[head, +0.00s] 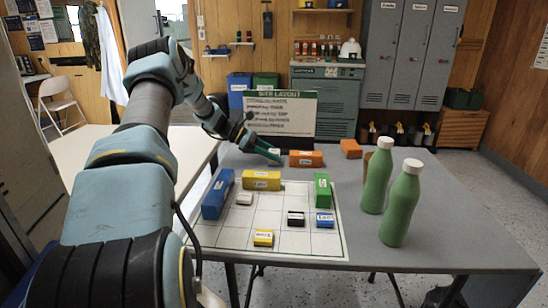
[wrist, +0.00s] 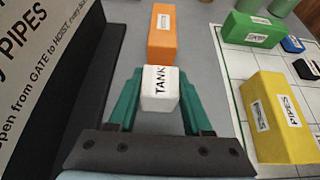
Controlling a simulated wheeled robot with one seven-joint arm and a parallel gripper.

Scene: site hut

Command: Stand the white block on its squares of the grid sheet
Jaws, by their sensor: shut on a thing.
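The white block (wrist: 160,89), labelled TANK, is between the green fingertips of my gripper (wrist: 158,92) in the wrist view. My gripper is shut on it. In the head view my gripper (head: 272,152) is at the far side of the table, behind the grid sheet (head: 215,237), and the block is mostly hidden there. I cannot tell whether the block touches the table. The sheet carries a long blue block (head: 218,194), a yellow PIPES block (head: 262,180), a green block (head: 322,190) and small white (head: 244,199), black (head: 296,218), blue (head: 325,220) and yellow (head: 263,238) pieces.
An orange block (head: 306,158) lies just beyond my fingertips, with another orange block (head: 350,149) farther right. The SITE LAYOUT board (head: 281,115) stands close behind my gripper. Two green bottles (head: 400,205) stand right of the sheet. Several middle squares of the sheet are bare.

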